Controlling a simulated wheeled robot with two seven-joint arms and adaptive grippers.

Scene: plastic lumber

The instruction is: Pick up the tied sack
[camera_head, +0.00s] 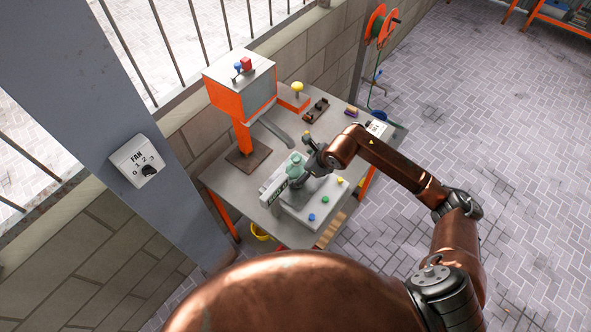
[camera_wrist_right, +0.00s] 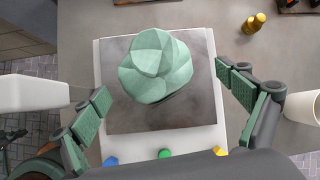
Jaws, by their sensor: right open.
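The tied sack (camera_head: 295,166) is a pale green, faceted lump on a scale (camera_head: 319,204) on the grey bench. In the right wrist view, the sack (camera_wrist_right: 156,72) sits on the dark square plate (camera_wrist_right: 120,118) of the scale. My right gripper (camera_head: 307,166) is at the sack in the head view and partly covers it. In the right wrist view, my right gripper (camera_wrist_right: 164,88) is open, with one green-padded finger on each side of the sack and visible gaps between. My left gripper is not in view.
An orange and grey machine (camera_head: 240,92) stands at the back left of the bench. A brass weight (camera_wrist_right: 254,23) and a white cup (camera_wrist_right: 302,106) are right of the scale in the wrist view. A dark holder (camera_head: 316,110) lies farther back. A wall post (camera_head: 110,110) stands left.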

